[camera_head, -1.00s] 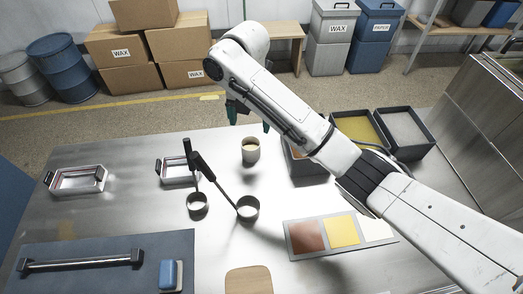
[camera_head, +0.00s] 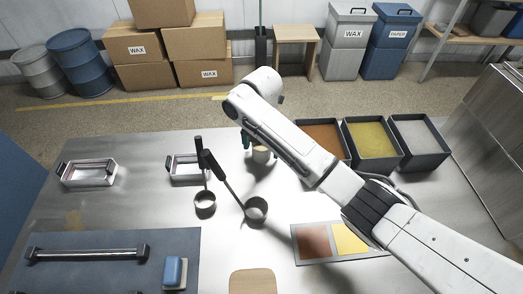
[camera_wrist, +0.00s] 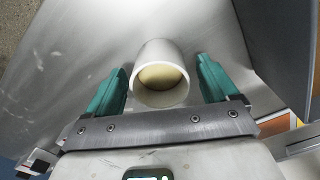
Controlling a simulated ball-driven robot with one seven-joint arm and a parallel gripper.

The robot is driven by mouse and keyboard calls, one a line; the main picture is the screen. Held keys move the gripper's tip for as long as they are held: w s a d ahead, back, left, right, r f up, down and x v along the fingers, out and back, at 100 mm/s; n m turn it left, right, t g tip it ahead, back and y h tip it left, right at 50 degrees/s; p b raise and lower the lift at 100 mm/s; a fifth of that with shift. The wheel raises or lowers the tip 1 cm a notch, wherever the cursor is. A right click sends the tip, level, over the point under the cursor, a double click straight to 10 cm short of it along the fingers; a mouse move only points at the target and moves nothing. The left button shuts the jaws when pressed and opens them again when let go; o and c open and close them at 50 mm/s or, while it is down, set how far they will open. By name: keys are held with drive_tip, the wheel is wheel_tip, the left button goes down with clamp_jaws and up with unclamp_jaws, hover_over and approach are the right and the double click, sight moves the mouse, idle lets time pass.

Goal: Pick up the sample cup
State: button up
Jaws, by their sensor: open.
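The sample cup (camera_head: 262,154) is a small pale cup with yellowish contents, standing on the steel table. In the wrist view the cup (camera_wrist: 160,60) sits between the two green fingers, with a gap on each side. My gripper (camera_wrist: 164,85) is open and points down at the cup. In the head view my gripper (camera_head: 260,141) is at the cup, one finger to its left, the other mostly hidden behind the cup or arm.
Trays of brown (camera_head: 322,135), yellow (camera_head: 371,139) and grey (camera_head: 420,132) material stand to the right. A metal tray (camera_head: 188,170) is to the left. A swatch board (camera_head: 313,241) lies in front right.

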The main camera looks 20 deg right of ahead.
drive_tip(key=c, duration=1)
drive_tip(key=shift+c, duration=0.3)
